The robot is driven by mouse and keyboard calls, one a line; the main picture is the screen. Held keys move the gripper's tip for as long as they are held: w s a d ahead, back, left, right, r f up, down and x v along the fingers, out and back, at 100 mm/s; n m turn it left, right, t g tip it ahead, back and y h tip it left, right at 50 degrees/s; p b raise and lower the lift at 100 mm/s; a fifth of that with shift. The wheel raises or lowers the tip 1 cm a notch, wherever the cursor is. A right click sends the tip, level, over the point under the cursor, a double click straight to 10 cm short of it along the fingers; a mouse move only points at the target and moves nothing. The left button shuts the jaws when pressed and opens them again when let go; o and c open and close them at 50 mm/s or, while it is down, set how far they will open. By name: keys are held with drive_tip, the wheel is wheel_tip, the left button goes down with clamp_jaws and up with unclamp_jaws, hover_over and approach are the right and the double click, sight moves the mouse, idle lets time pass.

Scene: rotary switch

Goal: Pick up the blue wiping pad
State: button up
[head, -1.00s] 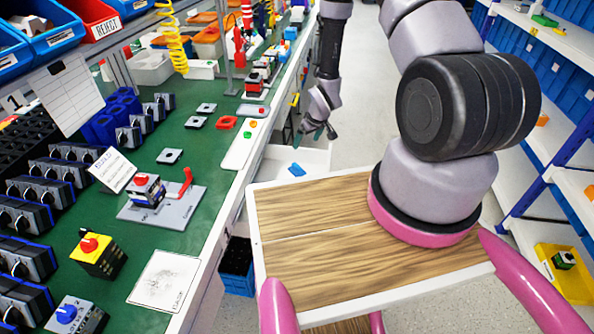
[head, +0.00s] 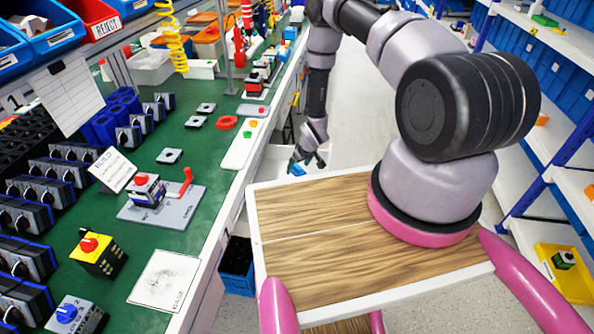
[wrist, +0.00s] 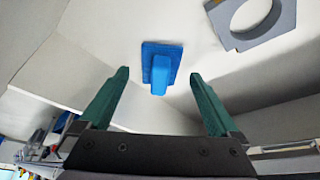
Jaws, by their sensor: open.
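The blue wiping pad (wrist: 161,68) lies on a white surface in the wrist view, a flat blue piece with a raised blue grip. In the head view a small part of the pad (head: 297,169) shows just below my gripper (head: 306,160). In the wrist view my gripper (wrist: 157,100) is open, with its two green fingers apart and nothing between them. The pad lies beyond the fingertips, roughly centred between them. I cannot tell the exact gap between fingers and pad.
A grey part with a round hole (wrist: 250,18) lies right of the pad in the wrist view. Light walls border the white surface. The green workbench (head: 190,235) with switches stands at left in the head view, and my wooden deck is in front.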

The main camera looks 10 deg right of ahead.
sight(298, 166)
drive_tip(key=shift+w+f, duration=0.2)
drive_tip(key=shift+f, duration=0.3)
clamp_jaws()
drive_tip(key=shift+r, duration=5.05)
